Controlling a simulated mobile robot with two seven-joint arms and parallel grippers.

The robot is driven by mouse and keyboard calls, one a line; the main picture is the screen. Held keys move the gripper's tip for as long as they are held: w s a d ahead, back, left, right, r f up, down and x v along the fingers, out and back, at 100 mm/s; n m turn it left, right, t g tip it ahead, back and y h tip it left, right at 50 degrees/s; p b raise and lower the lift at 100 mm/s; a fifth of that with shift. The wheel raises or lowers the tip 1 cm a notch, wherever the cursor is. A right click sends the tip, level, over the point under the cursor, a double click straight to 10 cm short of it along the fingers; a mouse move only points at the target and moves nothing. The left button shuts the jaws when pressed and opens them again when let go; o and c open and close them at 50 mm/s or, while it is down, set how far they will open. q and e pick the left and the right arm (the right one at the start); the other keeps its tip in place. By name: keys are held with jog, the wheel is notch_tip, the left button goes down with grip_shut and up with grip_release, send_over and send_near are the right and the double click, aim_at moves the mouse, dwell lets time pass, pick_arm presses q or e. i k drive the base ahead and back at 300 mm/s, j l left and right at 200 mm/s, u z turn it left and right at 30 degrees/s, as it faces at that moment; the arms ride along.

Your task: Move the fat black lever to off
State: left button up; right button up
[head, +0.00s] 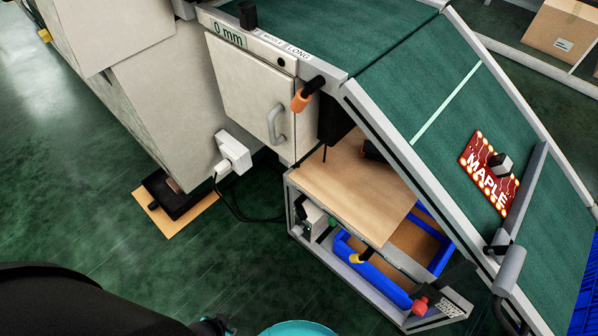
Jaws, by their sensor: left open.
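In the head view a thick black knob-like lever (247,14) stands on the machine's top rail, by a label that reads "0 mm". A label strip beside it ends in "LONG". I cannot tell for sure which one the task means, and no off mark is readable. My left gripper (215,325) is only partly in view at the bottom edge, far below both levers and touching neither. It is open. My right gripper is not in view.
A sloped green conveyor (430,120) carries a red "MAPLE" board (489,172). Below is a cart with a wooden shelf (350,190), a blue bin (370,277), and green, yellow and red knobs. A cabinet door (245,95) is shut. The green floor at left is mostly free.

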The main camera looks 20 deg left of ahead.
aim_at(300, 211)
jog(key=u, duration=0.55)
jog(key=i+j+z, duration=0.1)
jog(key=i+j, duration=0.15)
jog(key=i+j+z, duration=0.1)
jog(key=i+j, duration=0.15)
jog(key=j, duration=0.25)
jog(key=i+j, duration=0.2)
jog(key=j, duration=0.2)
jog(key=z, duration=0.05)
